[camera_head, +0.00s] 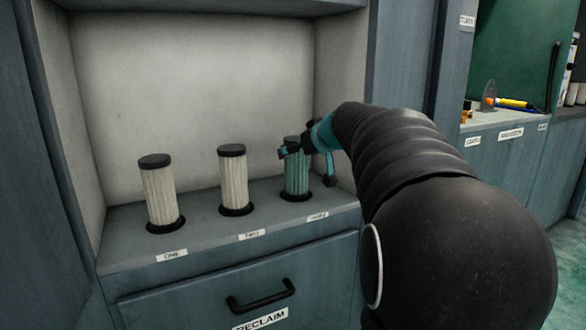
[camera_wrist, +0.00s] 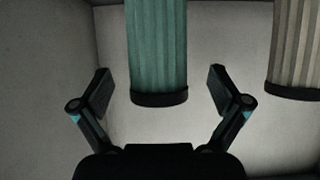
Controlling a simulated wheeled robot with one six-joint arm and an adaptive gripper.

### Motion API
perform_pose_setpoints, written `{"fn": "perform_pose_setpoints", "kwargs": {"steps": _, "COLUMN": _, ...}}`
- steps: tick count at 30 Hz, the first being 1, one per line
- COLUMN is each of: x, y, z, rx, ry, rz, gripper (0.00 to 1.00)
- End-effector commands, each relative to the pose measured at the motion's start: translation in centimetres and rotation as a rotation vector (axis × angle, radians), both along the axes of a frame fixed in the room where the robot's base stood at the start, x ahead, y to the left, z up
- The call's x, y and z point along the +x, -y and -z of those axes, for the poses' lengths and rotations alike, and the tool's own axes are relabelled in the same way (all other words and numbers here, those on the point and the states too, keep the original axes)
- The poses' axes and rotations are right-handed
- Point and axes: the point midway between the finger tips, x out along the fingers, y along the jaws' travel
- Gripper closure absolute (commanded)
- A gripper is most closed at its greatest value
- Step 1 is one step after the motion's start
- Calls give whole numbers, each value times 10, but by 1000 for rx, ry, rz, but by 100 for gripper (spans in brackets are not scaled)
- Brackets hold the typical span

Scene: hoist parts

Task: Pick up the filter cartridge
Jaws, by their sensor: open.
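Three ribbed filter cartridges with black caps stand upright in black ring seats on a grey shelf. A cream one (camera_head: 160,196) is at the left, another cream one (camera_head: 233,184) is in the middle, and a teal one (camera_head: 296,181) is at the right. My gripper (camera_head: 306,164) is open at the upper part of the teal cartridge and partly hides it. In the wrist view the teal cartridge (camera_wrist: 158,50) shows between the two spread fingers (camera_wrist: 160,78), with gaps on both sides. A cream cartridge (camera_wrist: 292,50) shows at the right there.
The shelf (camera_head: 130,240) sits in a niche with a pale back wall (camera_head: 190,80) and side walls, the right one close to my gripper. Labels mark the shelf's front edge. Below is a drawer handle (camera_head: 260,297). A side counter (camera_head: 500,120) holds small tools.

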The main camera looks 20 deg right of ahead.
Motion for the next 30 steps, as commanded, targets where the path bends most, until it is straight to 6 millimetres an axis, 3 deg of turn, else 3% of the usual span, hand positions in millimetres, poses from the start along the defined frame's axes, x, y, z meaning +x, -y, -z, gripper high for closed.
{"fn": "perform_pose_setpoints", "kwargs": {"steps": 6, "x": 25, "y": 1, "z": 13, "rx": 2, "ry": 0, "rz": -1, "gripper": 1}}
{"fn": "perform_pose_setpoints", "kwargs": {"steps": 16, "x": 29, "y": 1, "z": 16, "rx": 1, "ry": 0, "rz": 0, "gripper": 4}}
{"fn": "perform_pose_setpoints", "kwargs": {"steps": 25, "x": 29, "y": 1, "z": 16, "rx": 1, "ry": 0, "rz": 0, "gripper": 79}}
{"fn": "perform_pose_setpoints", "kwargs": {"steps": 30, "x": 29, "y": 1, "z": 15, "rx": 1, "ry": 1, "rz": 0, "gripper": 79}}
